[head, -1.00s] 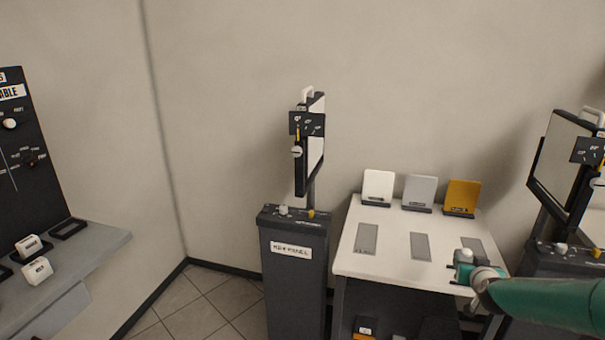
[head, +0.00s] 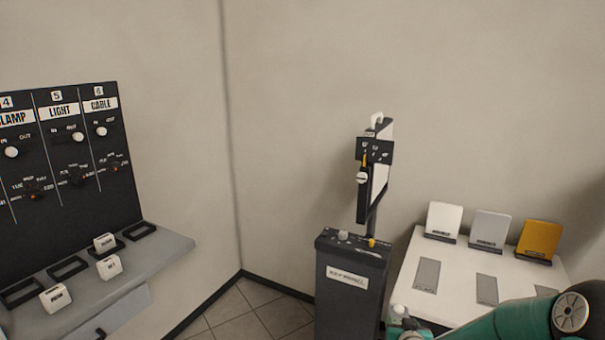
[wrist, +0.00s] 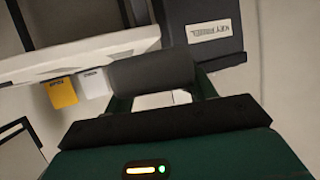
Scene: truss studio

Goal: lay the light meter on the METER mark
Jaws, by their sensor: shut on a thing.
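My gripper (wrist: 158,88) is shut on a dark grey block (wrist: 150,70) in the wrist view. The block spans between the two green fingers, and a pale patch shows below it. I take it for the light meter, but no label on it shows. In the head view my gripper (head: 400,318) is at the bottom edge, in front of the white table's left side, and what it holds cannot be made out. No mark reading METER is legible. Grey rectangles, a left one (head: 427,275) and a middle one (head: 487,289), lie flat on the white table.
The white table (head: 455,268) carries white (head: 443,219), grey (head: 488,229) and yellow (head: 539,238) cards. A dark pedestal (head: 345,310), labelled KEY PANEL, stands left of it. A grey shelf (head: 165,248) with labelled white blocks is at the left, under a dark board (head: 70,195).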

